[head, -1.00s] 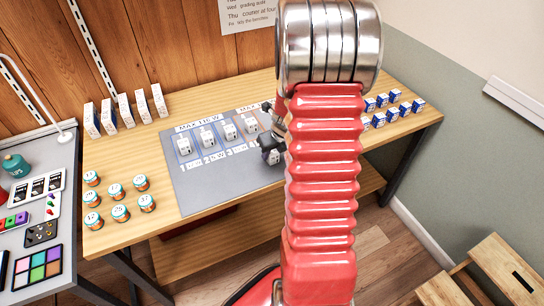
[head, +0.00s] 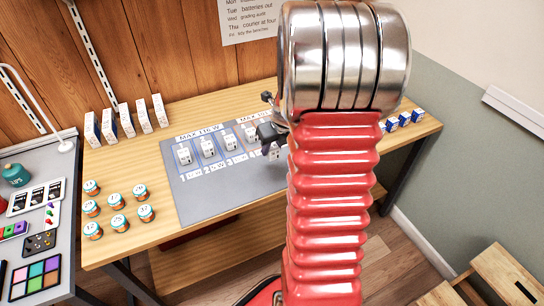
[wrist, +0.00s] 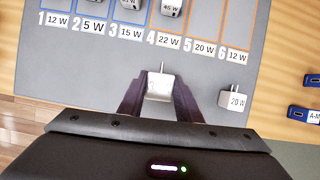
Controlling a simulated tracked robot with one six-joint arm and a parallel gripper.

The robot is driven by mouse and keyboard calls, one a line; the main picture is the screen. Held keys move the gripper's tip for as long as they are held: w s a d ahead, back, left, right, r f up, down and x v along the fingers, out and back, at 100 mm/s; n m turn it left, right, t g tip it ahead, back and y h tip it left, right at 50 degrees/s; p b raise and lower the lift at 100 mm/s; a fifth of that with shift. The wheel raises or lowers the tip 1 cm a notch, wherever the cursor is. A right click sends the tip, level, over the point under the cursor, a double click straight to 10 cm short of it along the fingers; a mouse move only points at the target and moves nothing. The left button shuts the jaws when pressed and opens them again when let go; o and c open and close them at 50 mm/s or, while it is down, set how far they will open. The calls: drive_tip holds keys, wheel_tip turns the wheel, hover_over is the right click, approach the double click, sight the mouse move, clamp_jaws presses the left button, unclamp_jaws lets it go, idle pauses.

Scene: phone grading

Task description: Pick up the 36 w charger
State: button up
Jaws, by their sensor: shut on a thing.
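My gripper (wrist: 160,98) is shut on a small white charger (wrist: 160,86) with a metal prong, held between its dark fingers over the grey mat. The face with its wattage is turned so that I cannot read it. In the head view my gripper (head: 268,131) shows at the mat's right part, partly behind my arm. Another white charger (wrist: 234,100), marked 20 W, lies on the mat to the right of the gripper, apart from it. A charger marked 45 W (wrist: 169,8) stands in the numbered places ahead.
The grey mat (head: 200,206) has numbered places with watt labels; several chargers (head: 208,148) stand in its left places. Several jars (head: 118,222) and upright white boxes (head: 110,125) are at the left. Blue-and-white boxes (head: 404,118) stand at the right. My arm hides the table's middle right.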

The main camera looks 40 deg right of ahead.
drive_tip(key=shift+r, duration=1.4)
